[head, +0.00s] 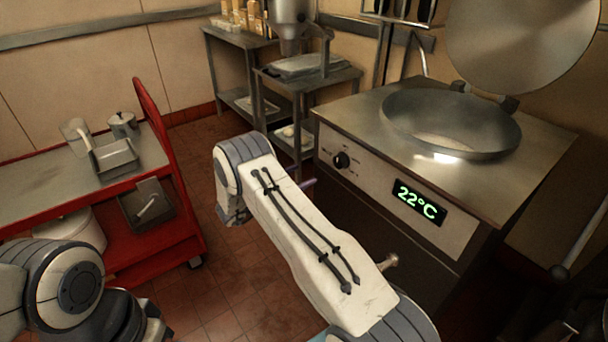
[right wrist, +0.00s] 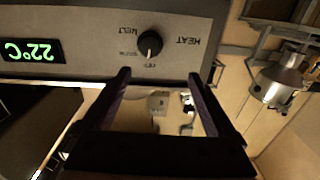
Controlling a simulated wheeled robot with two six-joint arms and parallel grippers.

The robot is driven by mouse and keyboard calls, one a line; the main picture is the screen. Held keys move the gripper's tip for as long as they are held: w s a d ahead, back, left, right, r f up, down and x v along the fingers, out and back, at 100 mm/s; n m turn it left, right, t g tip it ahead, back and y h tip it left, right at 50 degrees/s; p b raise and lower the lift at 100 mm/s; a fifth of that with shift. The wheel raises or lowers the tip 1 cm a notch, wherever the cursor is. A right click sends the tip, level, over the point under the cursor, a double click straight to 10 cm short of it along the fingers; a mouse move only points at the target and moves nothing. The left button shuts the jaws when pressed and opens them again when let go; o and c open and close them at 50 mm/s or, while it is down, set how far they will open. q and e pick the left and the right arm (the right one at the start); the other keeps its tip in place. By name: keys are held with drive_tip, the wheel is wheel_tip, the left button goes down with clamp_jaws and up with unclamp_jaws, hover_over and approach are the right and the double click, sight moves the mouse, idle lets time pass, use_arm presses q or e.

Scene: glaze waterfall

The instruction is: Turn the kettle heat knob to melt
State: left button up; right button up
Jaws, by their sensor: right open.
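The black heat knob (head: 341,160) is on the kettle's front panel, left of a green display (head: 419,202) reading 22°C. In the right wrist view, the picture is upside down; the knob (right wrist: 150,43) has its pale mark toward a small label that looks like OFF. MELT (right wrist: 128,30) is printed on another side of it. My right gripper (right wrist: 158,78) is open and empty, its two fingers apart, short of the knob in that view. In the head view my right arm mostly hides it; only a purplish fingertip shows. My left arm is at lower left, its gripper out of frame.
The round kettle pan (head: 450,122) is set in the steel top, its lid (head: 520,40) raised. A red cart (head: 150,240) with metal containers stands left. Steel tables (head: 330,78) stand behind. Tiled floor between cart and kettle is open.

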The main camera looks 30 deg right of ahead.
drive_tip(key=shift+a, duration=0.4)
drive_tip(key=s+a+b, duration=0.1)
drive_tip(key=a, duration=0.9)
drive_tip(key=shift+a+b, duration=0.2)
drive_tip(key=shift+b, duration=0.15)
drive_tip(key=shift+s, duration=0.1)
drive_tip(key=n, duration=0.1)
approach(337, 162)
drive_tip(key=shift+t, duration=0.3)
drive_tip(key=d, duration=0.2)
drive_tip(key=d+p, duration=0.1)
drive_tip(key=d, duration=0.4)
drive_tip(key=shift+w+d+p, duration=0.25)
drive_tip(key=shift+d+p, duration=0.05)
drive_tip(key=shift+d, duration=0.05)
drive_tip(key=shift+w+d+f, duration=0.1)
drive_tip(key=shift+w+d, duration=0.1)
drive_tip(key=shift+d, duration=0.55)
